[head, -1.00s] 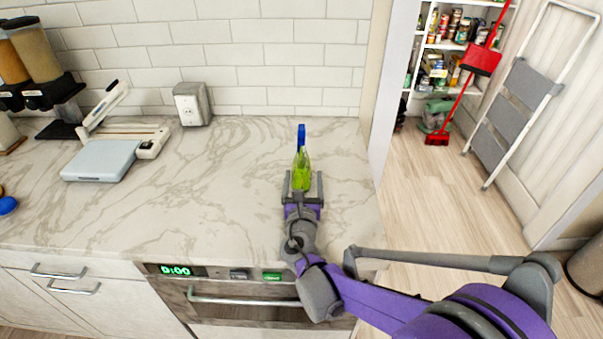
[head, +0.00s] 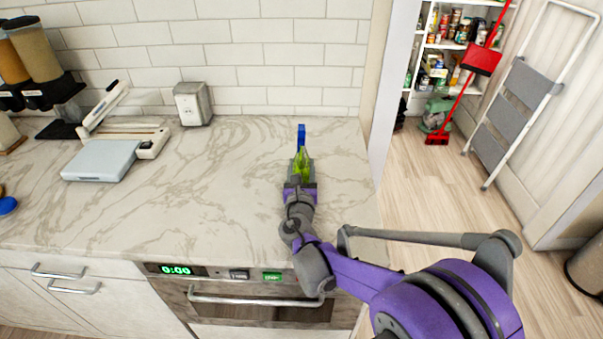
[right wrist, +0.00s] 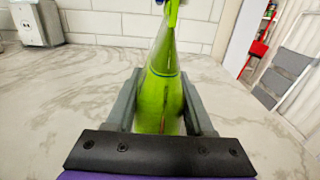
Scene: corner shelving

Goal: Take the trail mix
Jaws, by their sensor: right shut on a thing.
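A green, tapered item (head: 301,160) with a blue top part (head: 301,131) stands on the marble counter, near its right end. No label is readable, so I cannot tell for certain that it is the trail mix. My right gripper (head: 301,170) is low over the counter, its fingers on both sides of the green item. In the right wrist view the green item (right wrist: 161,98) sits between the two grey fingers, which are shut on it; its lower end is partly hidden by the gripper. My left gripper is not in view.
The counter (head: 220,190) is bare around the item. A white scale-like device (head: 105,160), a grey box (head: 193,104) and dispensers (head: 38,60) stand to the left. The tiled wall is behind. A stocked shelf (head: 447,45), red broom (head: 482,62) and stepladder (head: 520,95) are at right.

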